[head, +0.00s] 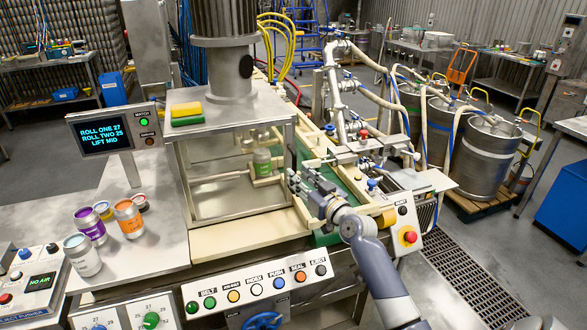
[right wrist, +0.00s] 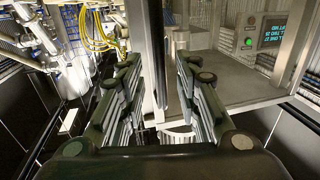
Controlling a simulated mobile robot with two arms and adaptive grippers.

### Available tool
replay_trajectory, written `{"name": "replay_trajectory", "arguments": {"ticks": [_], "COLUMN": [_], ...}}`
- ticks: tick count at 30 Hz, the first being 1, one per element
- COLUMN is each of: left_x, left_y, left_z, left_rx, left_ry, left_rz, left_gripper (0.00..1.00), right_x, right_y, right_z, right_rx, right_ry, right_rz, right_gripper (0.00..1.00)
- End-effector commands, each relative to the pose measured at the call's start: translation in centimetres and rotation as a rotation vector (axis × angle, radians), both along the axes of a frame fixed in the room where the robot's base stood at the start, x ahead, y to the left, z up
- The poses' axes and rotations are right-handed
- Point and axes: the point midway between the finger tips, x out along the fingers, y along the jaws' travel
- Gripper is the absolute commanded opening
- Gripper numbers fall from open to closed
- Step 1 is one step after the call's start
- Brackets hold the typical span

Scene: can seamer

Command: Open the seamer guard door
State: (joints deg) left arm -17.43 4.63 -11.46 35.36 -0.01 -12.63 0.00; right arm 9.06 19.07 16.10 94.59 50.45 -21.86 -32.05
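The seamer guard (head: 235,140) is a metal-framed box with clear panes. Its front pane, the guard door (head: 225,190), looks shut in its frame. A green-labelled can (head: 262,162) stands inside. My right gripper (head: 297,184) is at the guard's front right corner, its fingers pointing left. In the right wrist view my right gripper (right wrist: 157,75) is open, with a gap between its fingers. My left gripper is not in view.
A control panel with several buttons (head: 262,289) runs below the guard. A red stop button (head: 409,236) sits right of my arm. Several open cans (head: 128,220) stand on the left table. Pipework (head: 340,100) rises behind my gripper. Yellow and green sponges (head: 187,112) lie on the guard's top.

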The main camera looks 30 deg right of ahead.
Motion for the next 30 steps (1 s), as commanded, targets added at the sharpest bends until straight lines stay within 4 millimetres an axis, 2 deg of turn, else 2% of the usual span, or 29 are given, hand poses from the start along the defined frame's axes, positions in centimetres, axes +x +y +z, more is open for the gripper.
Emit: {"name": "replay_trajectory", "arguments": {"ticks": [3,9,21,22,26,30], "left_x": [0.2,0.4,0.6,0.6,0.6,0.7], "left_y": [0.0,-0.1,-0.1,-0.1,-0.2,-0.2], "left_z": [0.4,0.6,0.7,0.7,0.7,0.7], "left_rx": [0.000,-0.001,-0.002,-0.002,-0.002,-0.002], "left_ry": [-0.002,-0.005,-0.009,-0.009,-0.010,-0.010], "left_rz": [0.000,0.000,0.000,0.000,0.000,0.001], "left_gripper": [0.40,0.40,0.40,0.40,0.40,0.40], "right_x": [1.7,3.4,3.9,3.9,3.9,3.9], "right_y": [-0.1,-0.2,-0.2,-0.2,-0.2,-0.2], "right_z": [0.2,0.1,0.0,0.0,0.0,0.0], "right_rx": [0.001,0.000,-0.001,-0.001,-0.001,-0.001], "right_ry": [-0.001,0.000,0.000,0.000,0.000,0.000], "right_rz": [-0.001,-0.001,-0.001,-0.001,-0.001,-0.001], "right_gripper": [0.31,0.31,0.31,0.29,0.00,0.00]}}
